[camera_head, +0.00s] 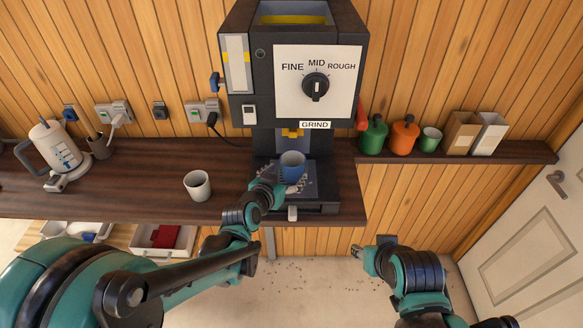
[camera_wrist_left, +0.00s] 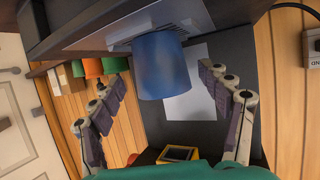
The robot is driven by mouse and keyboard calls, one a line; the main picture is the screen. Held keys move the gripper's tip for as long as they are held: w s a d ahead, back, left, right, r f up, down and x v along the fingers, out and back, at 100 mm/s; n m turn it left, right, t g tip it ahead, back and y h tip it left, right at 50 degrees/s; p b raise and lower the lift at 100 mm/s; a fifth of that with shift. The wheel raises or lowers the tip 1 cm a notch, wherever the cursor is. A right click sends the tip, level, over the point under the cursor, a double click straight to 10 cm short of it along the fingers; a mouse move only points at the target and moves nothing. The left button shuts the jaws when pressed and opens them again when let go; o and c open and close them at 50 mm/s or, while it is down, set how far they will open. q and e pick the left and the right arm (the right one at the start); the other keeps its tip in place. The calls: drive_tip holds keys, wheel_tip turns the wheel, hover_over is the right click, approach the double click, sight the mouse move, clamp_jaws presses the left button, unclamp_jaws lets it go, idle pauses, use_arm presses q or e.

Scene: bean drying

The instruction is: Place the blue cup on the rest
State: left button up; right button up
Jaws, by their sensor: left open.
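The blue cup (camera_head: 292,165) stands upright under the grinder's spout (camera_head: 292,133), on the patterned plate of the rest (camera_head: 308,184) as far as I can tell. In the left wrist view the cup (camera_wrist_left: 162,68) shows large, its base by the grille (camera_wrist_left: 185,36). My left gripper (camera_head: 278,183) is at the cup's front left. In the wrist view its fingers (camera_wrist_left: 158,88) are spread wide, one on each side of the cup, with clear gaps. My right gripper (camera_head: 370,256) is low in front of the counter, far from the cup; its jaw opening is unclear.
The grinder (camera_head: 318,80) rises behind the cup. A white cup (camera_head: 197,185) stands on the counter (camera_head: 150,195) to the left, with a kettle (camera_head: 52,150) farther left. Green (camera_head: 374,136) and orange (camera_head: 404,134) canisters stand on the right shelf. The counter between the white cup and kettle is free.

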use_arm(q)
drive_tip(key=s+a+n+g+y, duration=0.2)
drive_tip(key=s+a, duration=0.6)
drive_tip(key=s, duration=0.4)
drive_tip(key=s+a+n+g+y+p, duration=0.1)
drive_tip(key=s+a+n+g+y, duration=0.1)
drive_tip(key=s+a, duration=0.6)
drive_tip(key=s+r+g+y, duration=0.1)
drive_tip(key=s, duration=0.3)
drive_tip(key=shift+g, duration=0.3)
drive_tip(key=shift+w, duration=0.1)
